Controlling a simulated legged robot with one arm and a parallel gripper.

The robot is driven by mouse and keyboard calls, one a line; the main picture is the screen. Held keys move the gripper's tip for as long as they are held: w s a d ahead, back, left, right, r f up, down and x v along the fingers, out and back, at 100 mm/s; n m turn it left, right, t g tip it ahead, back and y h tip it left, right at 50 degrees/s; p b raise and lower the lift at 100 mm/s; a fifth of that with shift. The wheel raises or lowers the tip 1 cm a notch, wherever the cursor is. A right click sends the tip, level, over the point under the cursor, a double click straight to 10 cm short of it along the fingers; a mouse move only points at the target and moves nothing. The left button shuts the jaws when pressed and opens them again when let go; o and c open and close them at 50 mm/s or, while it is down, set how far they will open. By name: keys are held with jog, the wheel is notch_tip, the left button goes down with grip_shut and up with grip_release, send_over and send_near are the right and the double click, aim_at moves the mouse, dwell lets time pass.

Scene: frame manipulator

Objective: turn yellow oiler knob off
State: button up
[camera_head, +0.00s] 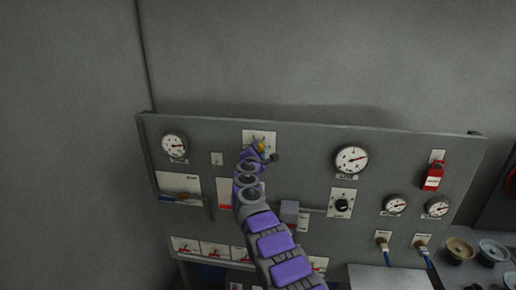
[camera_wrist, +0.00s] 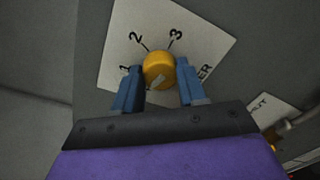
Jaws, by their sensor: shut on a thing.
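The yellow oiler knob (camera_wrist: 158,69) sits on a white label plate (camera_wrist: 205,30) marked with numbers in the wrist view. A pale pointer mark on the knob points toward the lower left in that view. My gripper (camera_wrist: 160,82) has its two blue fingers on either side of the knob and is shut on it. In the head view my gripper (camera_head: 262,150) is at the upper middle of the panel, and the yellow knob (camera_head: 261,147) shows only as a small spot, mostly hidden by the gripper.
The grey panel (camera_head: 300,150) carries gauges, including a large one (camera_head: 352,159). A black knob (camera_head: 342,205) is right of my arm, and a red lockout piece (camera_head: 432,176) hangs farther right. A horizontal pipe with a grey box (camera_head: 289,211) lies close to my arm.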

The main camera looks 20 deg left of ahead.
jog(key=shift+s+a+f+n+p, duration=0.1)
jog(key=shift+f+n+p, duration=0.1)
jog(key=shift+n, duration=0.35)
jog(key=shift+a+f+n+p, duration=0.1)
jog(key=shift+n+p, duration=0.15)
jog(key=shift+n, duration=0.25)
jog(key=shift+s+a+f+n+p, duration=0.1)
jog(key=shift+n+p, duration=0.1)
jog(key=shift+n, duration=0.35)
jog(key=o, duration=1.1)
jog(key=shift+w+a, duration=0.15)
jog(key=shift+a, duration=0.05)
jog(key=shift+c, duration=0.2)
jog(key=b+v, duration=0.6)
jog(key=v, duration=1.1)
